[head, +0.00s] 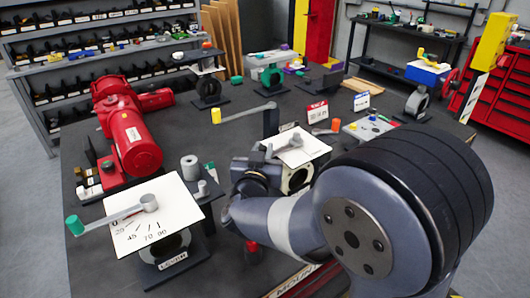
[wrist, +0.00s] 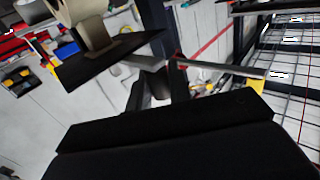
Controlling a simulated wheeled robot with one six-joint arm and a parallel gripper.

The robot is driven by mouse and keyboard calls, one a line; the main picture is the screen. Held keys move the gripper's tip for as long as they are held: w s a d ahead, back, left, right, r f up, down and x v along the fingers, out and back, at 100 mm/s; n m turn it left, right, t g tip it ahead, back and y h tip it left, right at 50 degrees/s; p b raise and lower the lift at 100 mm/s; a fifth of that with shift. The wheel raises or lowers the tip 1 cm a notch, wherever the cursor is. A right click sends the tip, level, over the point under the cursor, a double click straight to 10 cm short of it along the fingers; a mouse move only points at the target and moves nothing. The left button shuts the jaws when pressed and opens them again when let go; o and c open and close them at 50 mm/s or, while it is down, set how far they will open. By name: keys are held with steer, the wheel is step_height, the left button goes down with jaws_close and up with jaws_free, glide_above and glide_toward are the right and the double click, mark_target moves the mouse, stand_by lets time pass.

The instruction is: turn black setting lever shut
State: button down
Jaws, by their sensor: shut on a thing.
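The setting lever (head: 282,146) is a short grey arm on a white dial plate (head: 312,146) at the middle of the bench in the head view. It runs from its hub toward the lower left, and its outer end is at my gripper (head: 262,162). My gripper is shut on the lever's outer end, which it mostly hides. In the wrist view my gripper's dark fingers (wrist: 158,86) meet around a dark piece just above the black wrist body. The dial's marks cannot be read from here.
A teal-tipped lever (head: 122,215) stands front left on another dial. A red motor (head: 130,130) lies at left. Small parts crowd the bench; some bare bench (head: 95,265) shows at front left.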

stand_by(0.3)
steer(key=c, duration=1.3)
jaws_free()
steer(key=shift+s+a, duration=0.1)
steer(key=s, duration=0.3)
steer(key=s+a, duration=0.1)
steer(key=s, duration=0.3)
steer(key=s+b, duration=0.1)
steer(key=s, duration=0.2)
steer(key=shift+s+a, duration=0.2)
steer(key=shift+a, duration=0.2)
steer(key=w, duration=0.3)
steer(key=w+d, duration=0.1)
steer(key=w, duration=0.3)
steer(key=w+d+p, duration=0.1)
steer(key=w, duration=0.2)
steer(key=shift+w, duration=0.35)
steer(key=shift+s, duration=0.1)
